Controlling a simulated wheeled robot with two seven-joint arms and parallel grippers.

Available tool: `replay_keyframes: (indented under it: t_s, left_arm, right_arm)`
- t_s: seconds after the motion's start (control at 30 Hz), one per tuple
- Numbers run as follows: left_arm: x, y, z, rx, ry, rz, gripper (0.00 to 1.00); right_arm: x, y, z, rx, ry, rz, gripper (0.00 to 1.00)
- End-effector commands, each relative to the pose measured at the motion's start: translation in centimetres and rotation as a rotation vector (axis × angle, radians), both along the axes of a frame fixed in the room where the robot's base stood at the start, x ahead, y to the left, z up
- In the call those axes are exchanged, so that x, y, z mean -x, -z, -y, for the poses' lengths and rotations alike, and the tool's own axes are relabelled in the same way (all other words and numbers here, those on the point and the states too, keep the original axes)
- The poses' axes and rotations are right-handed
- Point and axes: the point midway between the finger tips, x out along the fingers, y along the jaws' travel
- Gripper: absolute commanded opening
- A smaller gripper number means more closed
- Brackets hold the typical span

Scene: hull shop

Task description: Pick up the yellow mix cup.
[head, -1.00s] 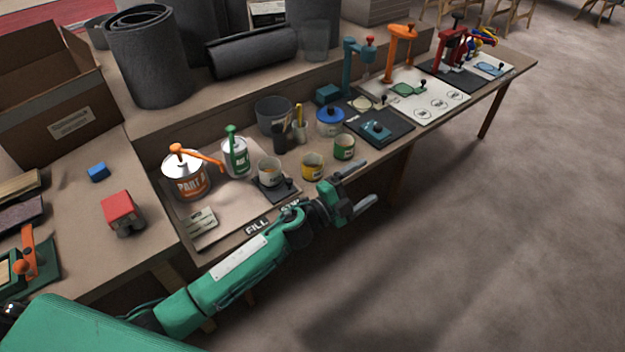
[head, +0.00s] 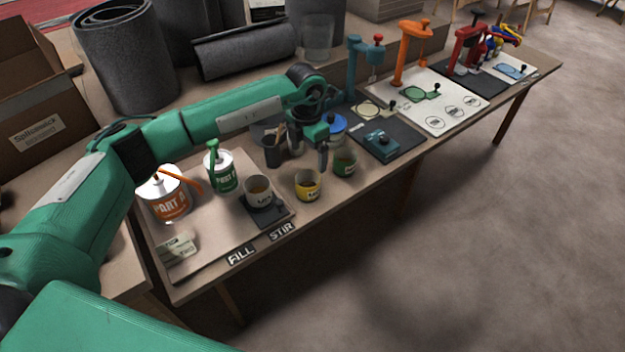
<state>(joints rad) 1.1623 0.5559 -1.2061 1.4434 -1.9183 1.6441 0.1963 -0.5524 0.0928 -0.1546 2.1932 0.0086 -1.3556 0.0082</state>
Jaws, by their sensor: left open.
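My left gripper (head: 312,158) points down, just behind and above the yellow cup, toward the green cup (head: 345,162). It is open, with nothing seen between its fingers. It is apart from the yellow cup as far as I can tell. My right gripper is not in view.
A dark holder (head: 272,150) stands behind. The green-pump can (head: 220,170) and the PART A can (head: 165,196) are farther left. A dark mat with a teal device (head: 382,144) lies to the right.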

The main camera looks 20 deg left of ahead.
Motion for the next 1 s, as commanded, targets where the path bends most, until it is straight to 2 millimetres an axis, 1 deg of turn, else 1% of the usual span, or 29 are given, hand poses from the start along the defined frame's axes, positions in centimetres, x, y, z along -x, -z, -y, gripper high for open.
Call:
replay_keyframes:
  t_s: [0.07, 0.17, 0.3, 0.4, 0.5, 0.67, 0.77, 1.0]
  left_arm:
    - [0.0, 0.6, -0.5, -0.023, -0.004, -0.003, 0.88]
    - [0.0, 2.4, -0.6, -0.025, -0.004, -0.003, 0.88]
    - [0.0, 5.2, -0.6, -0.023, -0.005, -0.003, 0.88]
    - [0.0, 6.9, -0.5, -0.022, -0.004, -0.003, 0.88]
    - [0.0, 7.9, -0.5, -0.021, -0.003, -0.001, 0.88]
    - [0.0, 8.6, -0.5, -0.021, -0.002, -0.001, 0.88]
    - [-0.1, 9.6, -0.4, -0.02, -0.003, -0.003, 0.88]
    - [-0.2, 13.0, -0.3, -0.02, -0.003, -0.002, 0.88]
  right_arm:
    - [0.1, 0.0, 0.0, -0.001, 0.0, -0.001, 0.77]
    - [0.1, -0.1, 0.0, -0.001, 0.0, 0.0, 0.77]
    - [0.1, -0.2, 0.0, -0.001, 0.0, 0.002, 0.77]
    - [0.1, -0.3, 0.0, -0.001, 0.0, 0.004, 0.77]
    - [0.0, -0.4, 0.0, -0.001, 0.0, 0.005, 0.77]
    - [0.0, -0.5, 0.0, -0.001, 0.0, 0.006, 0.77]
    - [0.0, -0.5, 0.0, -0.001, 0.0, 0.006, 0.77]
    - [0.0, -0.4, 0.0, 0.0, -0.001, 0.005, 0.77]
